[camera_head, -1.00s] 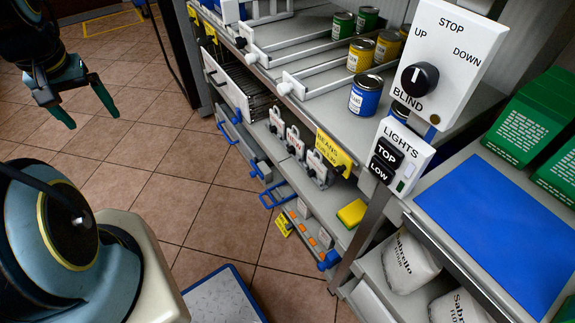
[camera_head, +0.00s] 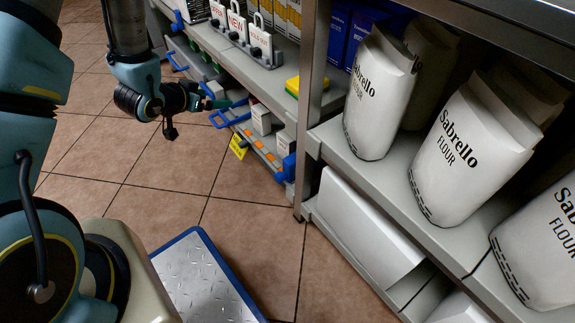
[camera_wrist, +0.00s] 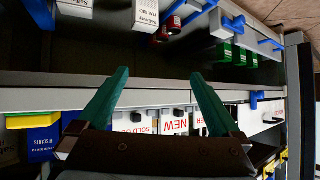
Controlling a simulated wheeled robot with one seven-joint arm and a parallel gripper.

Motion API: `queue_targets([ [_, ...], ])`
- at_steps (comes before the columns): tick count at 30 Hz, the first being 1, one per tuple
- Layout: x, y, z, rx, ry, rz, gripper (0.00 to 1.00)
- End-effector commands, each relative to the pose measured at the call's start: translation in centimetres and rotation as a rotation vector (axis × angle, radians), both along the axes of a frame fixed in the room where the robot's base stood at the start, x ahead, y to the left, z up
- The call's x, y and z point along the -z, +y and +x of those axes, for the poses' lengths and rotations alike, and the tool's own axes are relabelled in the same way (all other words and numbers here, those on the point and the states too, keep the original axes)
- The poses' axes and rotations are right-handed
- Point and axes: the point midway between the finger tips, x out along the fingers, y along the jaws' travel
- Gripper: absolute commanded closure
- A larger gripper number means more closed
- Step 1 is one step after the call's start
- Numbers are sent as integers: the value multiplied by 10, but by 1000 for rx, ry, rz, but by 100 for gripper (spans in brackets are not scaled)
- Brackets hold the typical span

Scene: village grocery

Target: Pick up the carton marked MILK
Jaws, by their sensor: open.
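I cannot make out a carton clearly marked MILK. Small white cartons (camera_head: 261,119) stand in the low shelf bay in the head view, with no print I can read. In the wrist view, white cartons (camera_wrist: 146,15) with small Sabrello print lie beyond the shelf edge; their lower words are too small to read. My gripper (camera_head: 220,103) reaches towards the low shelf in the head view. In the wrist view my gripper (camera_wrist: 160,75) has its two green fingers apart, with nothing between them.
Sabrello flour bags (camera_head: 474,150) fill the right shelf. A grey upright post (camera_head: 309,110) divides the bays. Price holders (camera_head: 262,45) and blue handles (camera_head: 229,113) edge the shelves by my gripper. A blue-edged metal plate (camera_head: 205,285) lies on the tiled floor.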

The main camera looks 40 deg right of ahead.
Motion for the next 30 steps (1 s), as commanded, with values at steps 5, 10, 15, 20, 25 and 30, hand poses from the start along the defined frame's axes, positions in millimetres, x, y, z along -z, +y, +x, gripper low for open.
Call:
queue_targets([
  [5,93,-41,-52,202,2,-103,0],
  [10,134,-60,-91,337,22,-185,0],
  [15,148,-68,-110,399,37,-228,0],
  [20,157,-86,-114,414,38,-238,0],
  [25,166,-109,-113,412,38,-235,0],
  [30,169,-120,-113,410,39,-235,0],
])
